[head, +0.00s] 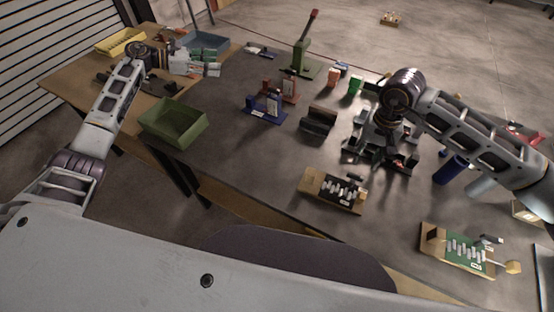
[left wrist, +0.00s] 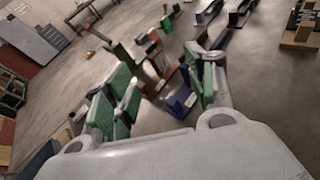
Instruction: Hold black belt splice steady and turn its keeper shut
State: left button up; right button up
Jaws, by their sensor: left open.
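The black belt splice (head: 341,190) lies on a wooden board on the table, with several pale strips across it and a small grey piece at its far end, possibly the keeper. It is too small to tell how the keeper stands. My left gripper (head: 205,65) is open and empty at the left, far from the splice; its green-padded fingers show spread in the left wrist view (left wrist: 166,84). My right gripper (head: 383,153) points down over the table behind and right of the splice, its fingers apart. A small reddish thing shows near its fingers, but contact cannot be told.
A similar board with a green belt splice (head: 463,249) lies at the near right. A blue cylinder (head: 451,170) stands right of my right gripper. Red and blue stands (head: 268,109), a green press (head: 301,58) and a green bin (head: 172,123) stand farther left. The table left of the black splice is clear.

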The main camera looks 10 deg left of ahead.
pick_arm(q)
jog(key=s+d+f+m+g+h, duration=0.2)
jog(key=s+d+f+g, duration=0.15)
jog(key=d+f, duration=0.35)
jog(key=s+d+f+m+g+h, duration=0.1)
jog(key=s+d+f+m+g, duration=0.2)
jog(key=d+f, duration=0.4)
jog(key=m+g+h, duration=0.2)
jog(key=m+g, duration=0.1)
jog(key=g, duration=0.3)
send_near(313, 174)
jog(key=a, duration=0.1)
jog(key=w+a+f, duration=0.1)
jog(key=a, duration=0.1)
jog(key=shift+w+a+f, duration=0.2)
jog(key=shift+a+f, duration=0.05)
jog(key=shift+f, duration=0.15)
jog(key=shift+d, duration=0.15)
jog(key=shift+r+x, duration=0.2)
jog(key=shift+x, duration=6.55)
jog(key=shift+w, duration=0.15)
jog(key=shift+c, duration=0.3)
grip_shut()
pick_arm(e)
jog(key=shift+c, duration=0.5)
jog(key=shift+s, duration=0.1)
